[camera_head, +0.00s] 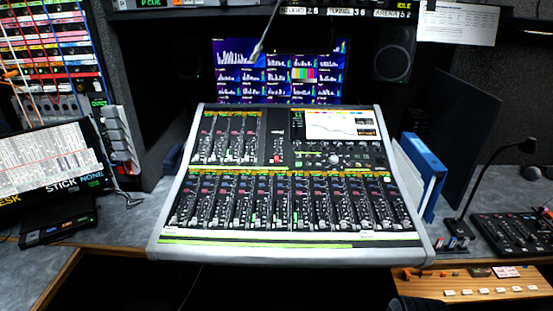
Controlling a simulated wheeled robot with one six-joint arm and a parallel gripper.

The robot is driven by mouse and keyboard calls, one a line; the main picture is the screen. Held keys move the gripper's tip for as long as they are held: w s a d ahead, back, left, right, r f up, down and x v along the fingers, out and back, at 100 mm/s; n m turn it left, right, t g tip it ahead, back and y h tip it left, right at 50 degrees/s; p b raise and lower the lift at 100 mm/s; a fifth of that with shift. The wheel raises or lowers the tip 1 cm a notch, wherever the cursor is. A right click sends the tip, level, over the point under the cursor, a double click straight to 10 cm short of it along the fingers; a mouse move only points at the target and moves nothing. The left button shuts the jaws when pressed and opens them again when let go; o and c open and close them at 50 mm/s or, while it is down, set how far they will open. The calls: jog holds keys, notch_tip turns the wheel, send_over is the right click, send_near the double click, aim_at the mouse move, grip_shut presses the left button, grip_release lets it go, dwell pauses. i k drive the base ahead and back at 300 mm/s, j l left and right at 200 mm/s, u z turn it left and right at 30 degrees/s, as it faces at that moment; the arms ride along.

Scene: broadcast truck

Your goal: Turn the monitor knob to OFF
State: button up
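A grey-framed mixing console (160,240) stands tilted in the middle of the head view, with rows of faders and small controls. A round grey knob (334,160) sits below the console's lit screen (336,125). I cannot read its label or pointer, nor tell whether it is the monitor knob. Other small knobs on the console and on the right-hand panel are too small to tell apart. My gripper is not in view.
A multi-picture display (278,68) glows behind the console, with a dark speaker (392,62) to its right. Blue binders (424,165), a gooseneck microphone (462,210) and a black control panel (518,233) stand at right. A patch bay (50,60) fills the upper left.

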aim_at(334, 160)
jog(key=i+l, duration=0.15)
jog(key=i, duration=0.4)
jog(key=i+l, duration=0.1)
jog(key=i, duration=0.5)
